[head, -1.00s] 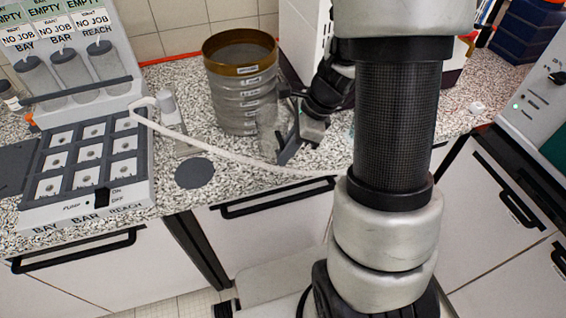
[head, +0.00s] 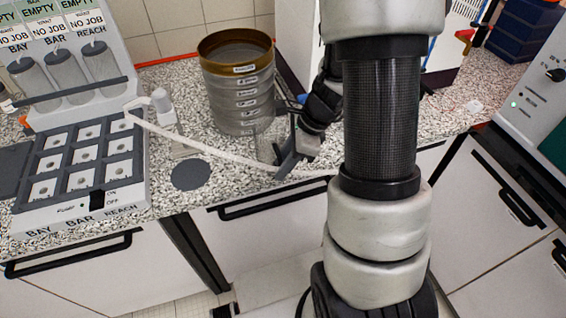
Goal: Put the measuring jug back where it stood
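The measuring jug (head: 265,146) seems to be the small, clear vessel in front of the sieve stack's lower right side in the head view. It is faint against the speckled worktop, and I cannot tell whether its base touches the surface. My gripper (head: 281,152) is at the jug's right side, low over the worktop near its front edge. The jug moves along with the gripper, so the fingers appear shut on it, though the contact itself is hard to see. My arm hides the worktop to the right.
A brass-rimmed sieve stack (head: 238,95) stands close behind the jug. A grey disc (head: 190,174) lies flat to the left. A pale hose (head: 205,147) crosses from the labelled pump unit (head: 140,168) toward the gripper. A white-capped bottle (head: 162,104) stands behind the hose.

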